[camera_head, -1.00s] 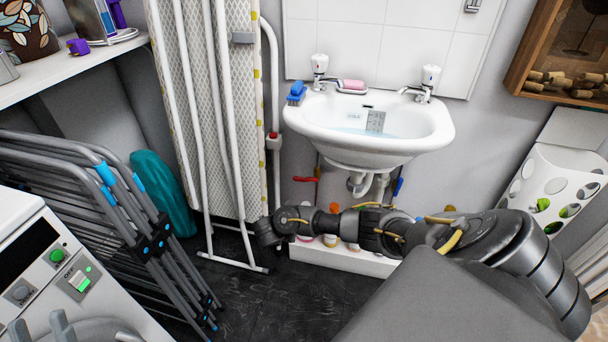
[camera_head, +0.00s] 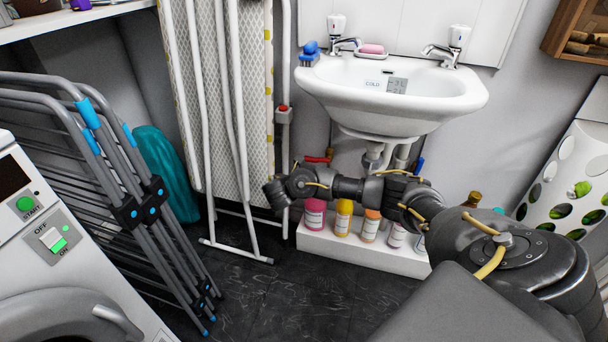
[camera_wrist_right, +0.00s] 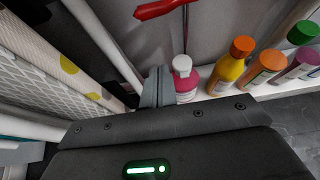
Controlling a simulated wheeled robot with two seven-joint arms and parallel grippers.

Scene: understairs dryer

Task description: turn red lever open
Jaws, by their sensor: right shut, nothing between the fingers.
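The red lever (camera_head: 318,159) is on a pipe below the sink, left of the drain, in the head view. It also shows at the top of the right wrist view (camera_wrist_right: 160,9), lying roughly sideways across a thin pipe. My right gripper (camera_wrist_right: 158,87) is shut and empty, below the lever in the wrist picture and apart from it. In the head view my right arm reaches in from the right under the sink, its end left of and below the lever; the fingertips are hidden there. My left gripper is not in view.
Several bottles (camera_head: 314,214) stand on a white ledge (camera_head: 365,250) under the sink (camera_head: 390,95). An ironing board (camera_head: 240,110) stands close left of my right wrist. A folded grey rack (camera_head: 120,190) and a dryer (camera_head: 45,250) are at left. Dark floor is free in the middle.

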